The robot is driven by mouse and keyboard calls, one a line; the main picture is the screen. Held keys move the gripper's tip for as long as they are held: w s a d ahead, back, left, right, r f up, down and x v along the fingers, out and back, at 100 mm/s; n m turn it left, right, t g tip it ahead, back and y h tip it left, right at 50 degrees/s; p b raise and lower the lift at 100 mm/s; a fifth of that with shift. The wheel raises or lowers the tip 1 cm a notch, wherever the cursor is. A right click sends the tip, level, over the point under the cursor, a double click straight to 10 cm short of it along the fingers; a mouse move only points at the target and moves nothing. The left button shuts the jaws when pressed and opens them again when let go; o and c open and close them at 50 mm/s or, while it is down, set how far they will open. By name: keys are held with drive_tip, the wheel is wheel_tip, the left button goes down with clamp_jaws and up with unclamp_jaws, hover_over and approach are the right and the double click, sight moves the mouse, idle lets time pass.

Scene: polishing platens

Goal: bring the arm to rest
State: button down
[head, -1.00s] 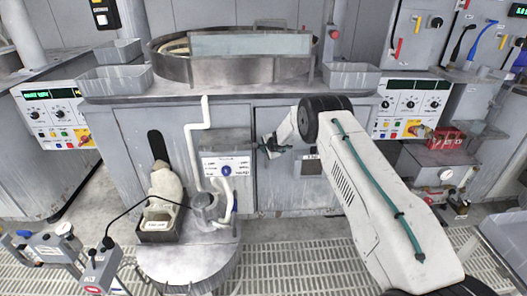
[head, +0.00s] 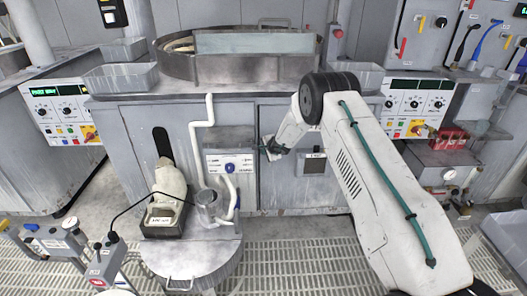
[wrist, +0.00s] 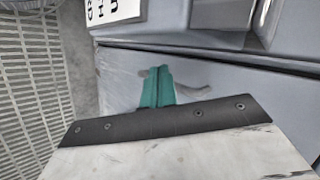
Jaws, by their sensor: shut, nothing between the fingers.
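My arm reaches up from the lower right of the head view and bends at a dark joint in front of the grey polishing cabinet (head: 130,140). My gripper (head: 268,148) is small there, left of that joint and in front of the cabinet doors. In the wrist view, my gripper (wrist: 158,82) shows as two green fingers side by side, shut with nothing between them. A grey cabinet surface lies behind the fingers. Whether they touch it I cannot tell.
A round platen basin (head: 235,68) with a pale plate stands on the cabinet top, between grey trays (head: 121,77). A white pipe (head: 195,140) and a drum (head: 190,265) stand left of my gripper. Slatted grating (head: 320,245) covers the floor.

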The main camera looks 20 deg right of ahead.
drive_tip(key=s+a+r+n+y, duration=0.2)
drive_tip(key=s+a+r+n, duration=0.3)
drive_tip(key=r, duration=0.6)
drive_tip(key=s+a+r+y, duration=0.2)
drive_tip(key=s+r, duration=0.5)
drive_tip(key=r, duration=0.5)
drive_tip(key=s+a+r+n+y, duration=0.1)
drive_tip(key=s+a+r+n, duration=0.4)
drive_tip(key=r, duration=0.6)
drive_tip(key=s+r+n+g, duration=0.2)
drive_tip(key=s+r+g, duration=0.15)
drive_tip(key=s, duration=1.05)
drive_tip(key=s+r+n+g, duration=0.2)
drive_tip(key=s+r, duration=0.3)
drive_tip(key=s, duration=0.9)
drive_tip(key=s+d+f+g+h, duration=0.1)
drive_tip(key=s+d, duration=0.4)
drive_tip(key=s, duration=0.6)
drive_tip(key=s+d+f+n+g+h, duration=0.1)
drive_tip(key=s+d+f+h, duration=0.2)
drive_tip(key=s+d+h, duration=0.3)
drive_tip(key=s, duration=0.5)
drive_tip(key=shift+n, duration=0.3)
